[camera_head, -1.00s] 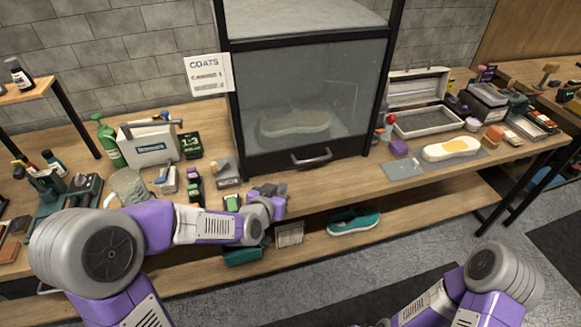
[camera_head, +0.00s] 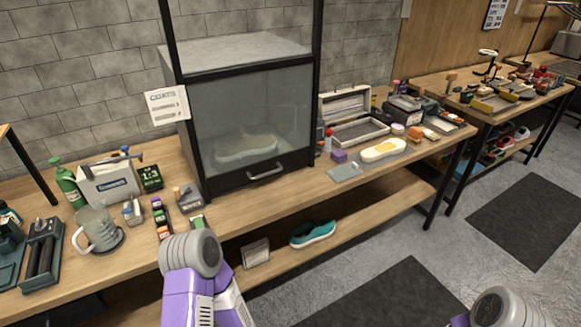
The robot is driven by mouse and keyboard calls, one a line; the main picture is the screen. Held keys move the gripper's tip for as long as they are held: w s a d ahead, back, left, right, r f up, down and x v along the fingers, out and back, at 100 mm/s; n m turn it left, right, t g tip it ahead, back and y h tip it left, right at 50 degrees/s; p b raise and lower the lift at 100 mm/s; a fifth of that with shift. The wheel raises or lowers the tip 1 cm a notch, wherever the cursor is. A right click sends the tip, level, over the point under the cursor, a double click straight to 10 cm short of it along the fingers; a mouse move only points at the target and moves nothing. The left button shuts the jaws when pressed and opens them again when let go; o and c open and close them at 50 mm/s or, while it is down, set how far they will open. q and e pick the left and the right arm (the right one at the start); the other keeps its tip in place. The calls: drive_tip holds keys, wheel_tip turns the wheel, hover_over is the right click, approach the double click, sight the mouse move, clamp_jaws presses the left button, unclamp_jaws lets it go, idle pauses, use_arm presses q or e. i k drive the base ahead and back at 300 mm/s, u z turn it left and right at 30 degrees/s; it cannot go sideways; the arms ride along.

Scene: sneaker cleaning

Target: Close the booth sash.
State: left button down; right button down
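The booth (camera_head: 180,140) is a black-framed cabinet standing on the wooden workbench. Its clear sash (camera_head: 252,117) covers the front, with the bottom rail down near the bench top. A grey bar handle (camera_head: 266,172) sits on that rail. A pale shoe (camera_head: 246,147) shows dimly behind the sash. My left arm (camera_head: 195,280) rises from the bottom edge in front of the bench, below the booth, and its gripper is hidden. Part of my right arm (camera_head: 503,308) shows at the bottom right; its gripper is out of view.
A white caddy (camera_head: 108,184), a glass jug (camera_head: 97,228) and small bottles stand left of the booth. An insole-like piece (camera_head: 384,150) and an open metal case (camera_head: 360,130) lie right of it. A teal shoe (camera_head: 313,233) sits on the lower shelf.

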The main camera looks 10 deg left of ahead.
sight(219, 183)
drive_tip(key=z, duration=0.1)
drive_tip(key=i, duration=0.9)
drive_tip(key=u, duration=1.9)
